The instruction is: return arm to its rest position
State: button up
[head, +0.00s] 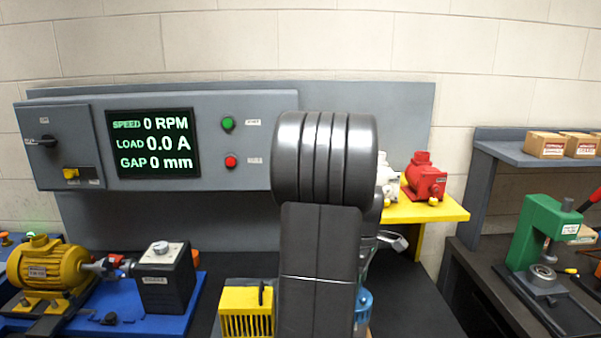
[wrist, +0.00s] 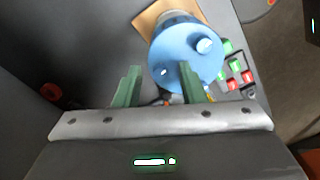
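My arm (head: 322,240) rises in the middle of the head view, its dark links hiding what is behind. In the wrist view my gripper (wrist: 158,72) has two green fingers standing apart, with nothing held between them. A blue motor (wrist: 188,55) is just beyond the fingertips, to the right. The right finger overlaps it in the picture; the left finger is clear of it. I cannot tell whether they touch. The blue motor also shows partly in the head view (head: 363,303), beside my arm. The gripper itself is hidden in the head view.
A yellow slotted box (head: 246,311) stands left of my arm. A yellow motor (head: 48,266) sits on a blue rig at left. A red motor (head: 425,180) stands on a yellow shelf (head: 440,211). A green press (head: 540,235) is at right. The bench right of my arm looks mostly clear.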

notch_tip(320, 180, up, 13)
jog(key=b, duration=0.1)
notch_tip(320, 180, down, 13)
jog(key=shift+f+p, duration=0.2)
jog(key=shift+p, duration=0.4)
jog(key=shift+w+r+m, duration=0.1)
jog(key=shift+r+m, duration=0.05)
jog(key=shift+m, duration=0.25)
jog(key=m, duration=0.9)
jog(key=shift+b, duration=0.35)
jog(key=m, duration=0.5)
jog(key=shift+m, duration=0.4)
jog(key=shift+m+b, duration=0.4)
jog(key=shift+m, duration=1.9)
